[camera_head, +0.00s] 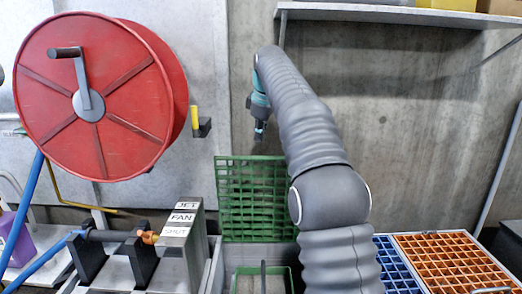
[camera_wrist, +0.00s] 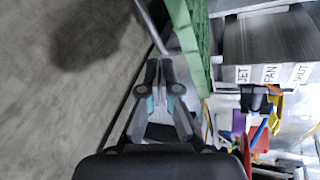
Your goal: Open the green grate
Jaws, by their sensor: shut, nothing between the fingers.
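The green grate (camera_head: 235,200) stands raised, close to upright, at the back of an open bin in the head view. In the wrist view its edge (camera_wrist: 190,45) runs just right of the fingers. My gripper (camera_head: 260,134) points down just above the grate's top edge, in front of the grey wall. In the wrist view my gripper (camera_wrist: 158,66) has its fingertips together with nothing between them. It looks apart from the grate. My arm hides part of the grate's right side and the bin.
Blue (camera_head: 398,262) and orange (camera_head: 452,262) grates lie flat at the right. A red hose reel (camera_head: 125,105) hangs at the left. A labelled grey block (camera_head: 182,230) with a hose nozzle stands left of the bin. A shelf (camera_head: 400,14) juts out above.

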